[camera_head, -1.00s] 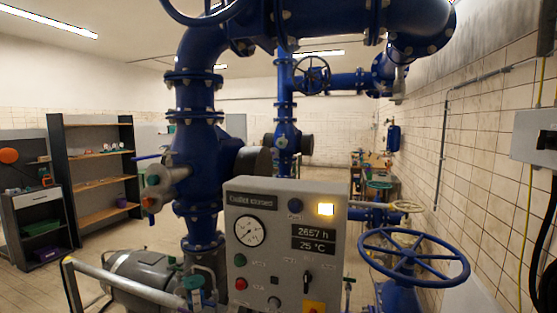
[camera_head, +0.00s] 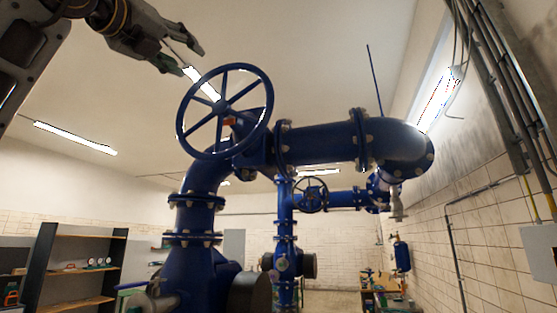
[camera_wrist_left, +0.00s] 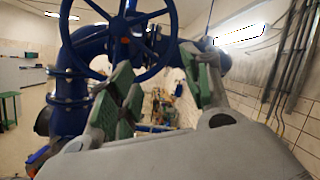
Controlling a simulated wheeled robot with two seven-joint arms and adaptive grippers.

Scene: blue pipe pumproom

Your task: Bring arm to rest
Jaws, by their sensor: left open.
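My left gripper (camera_head: 182,60) is raised at the upper left of the head view, with my left arm coming in from the left edge. It is open and empty, and its fingers point right and down toward the large blue handwheel (camera_head: 225,111). In the head view the fingers show just above and left of the wheel rim. In the left wrist view the green-padded fingers (camera_wrist_left: 160,92) stand apart, and the blue handwheel (camera_wrist_left: 122,30) shows beyond them. I cannot tell the exact gap to the wheel. My right gripper is not in view.
A thick blue pipe (camera_head: 325,143) runs right from the wheel's valve to an elbow. A smaller blue handwheel (camera_head: 310,195) sits farther back. A dark shelf (camera_head: 80,265) stands at the lower left. Conduits (camera_head: 505,90) run along the right wall.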

